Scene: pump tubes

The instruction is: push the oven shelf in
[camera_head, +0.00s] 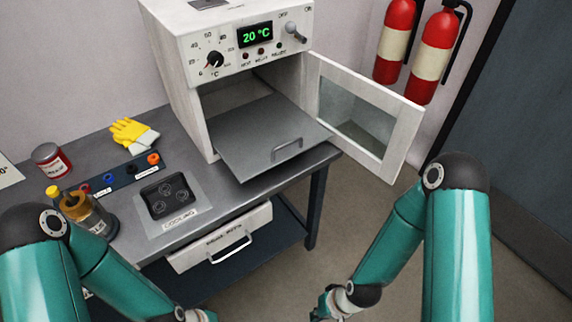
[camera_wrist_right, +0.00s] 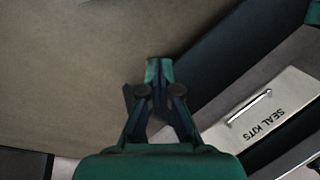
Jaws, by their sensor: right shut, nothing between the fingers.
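The white oven (camera_head: 178,75) stands on the bench with its door (camera_head: 365,115) swung open to the right. The flat grey oven shelf (camera_head: 255,135) sticks out of the oven's opening towards me, with a handle (camera_head: 287,149) near its front edge. My right arm reaches down to the bottom edge of the head view, well in front of the shelf and apart from it. In the right wrist view my right gripper (camera_wrist_right: 158,70) is shut and empty above the floor. My left arm is at the lower left; its gripper is cut off by the frame's bottom edge.
The bench (camera_head: 235,185) holds a cooling pad (camera_head: 168,195), yellow gloves (camera_head: 133,134), a red-labelled jar (camera_head: 51,160) and a brown bottle (camera_head: 88,213). Below is a white drawer (camera_head: 222,236), labelled seal kits in the wrist view (camera_wrist_right: 262,112). Fire extinguishers (camera_head: 433,52) hang behind the door.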

